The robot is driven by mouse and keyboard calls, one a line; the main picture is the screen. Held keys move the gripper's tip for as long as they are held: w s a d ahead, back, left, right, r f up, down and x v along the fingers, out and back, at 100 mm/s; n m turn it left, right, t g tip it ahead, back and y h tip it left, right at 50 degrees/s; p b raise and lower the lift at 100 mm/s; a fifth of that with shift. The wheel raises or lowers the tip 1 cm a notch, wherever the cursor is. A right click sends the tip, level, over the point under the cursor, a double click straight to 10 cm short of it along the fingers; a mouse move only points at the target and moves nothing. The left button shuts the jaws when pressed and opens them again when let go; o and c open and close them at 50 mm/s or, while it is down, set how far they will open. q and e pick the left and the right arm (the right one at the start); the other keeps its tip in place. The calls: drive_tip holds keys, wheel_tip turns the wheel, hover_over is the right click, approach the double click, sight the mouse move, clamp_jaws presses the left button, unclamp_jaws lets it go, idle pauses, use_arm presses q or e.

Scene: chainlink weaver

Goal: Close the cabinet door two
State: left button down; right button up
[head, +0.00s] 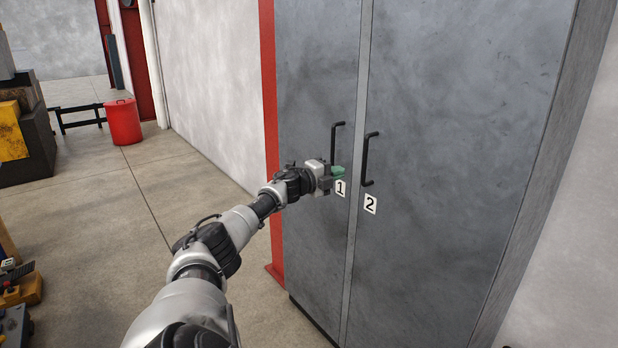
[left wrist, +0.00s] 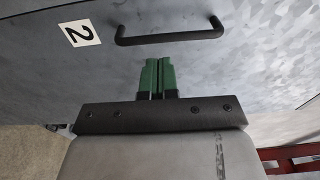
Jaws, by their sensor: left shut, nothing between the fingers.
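The grey metal cabinet has door one (head: 315,75) on the left and door two (head: 460,130) on the right. Door two has a black bar handle (head: 367,160) and a white "2" label (head: 371,204). It looks flush or nearly flush with door one; I cannot tell if a small gap is left. My left gripper (head: 338,171) is in front of the cabinet, over door one's handle and label area, fingers pointing right. In the left wrist view its green fingers (left wrist: 158,78) are together and empty, with door two's handle (left wrist: 170,38) and label (left wrist: 83,33) beyond them. Contact is unclear. My right gripper is out of view.
Door one has its own black handle (head: 333,143) and a "1" label (head: 340,188). A red post (head: 269,120) stands at the cabinet's left edge. A red bin (head: 122,121) and stacked crates (head: 22,130) are further left, with open floor between.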

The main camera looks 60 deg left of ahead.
use_arm(q)
drive_tip(key=s+a+b, duration=0.2)
drive_tip(key=s+a, duration=0.1)
drive_tip(key=s, duration=0.2)
drive_tip(key=shift+s+a+f, duration=0.3)
drive_tip(key=shift+a+f, duration=0.05)
drive_tip(key=shift+f, duration=0.1)
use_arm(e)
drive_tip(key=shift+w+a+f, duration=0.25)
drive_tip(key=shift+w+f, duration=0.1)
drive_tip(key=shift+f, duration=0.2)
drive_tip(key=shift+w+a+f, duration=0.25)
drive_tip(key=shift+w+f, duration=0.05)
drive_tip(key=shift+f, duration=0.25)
use_arm(q)
drive_tip(key=shift+r, duration=0.1)
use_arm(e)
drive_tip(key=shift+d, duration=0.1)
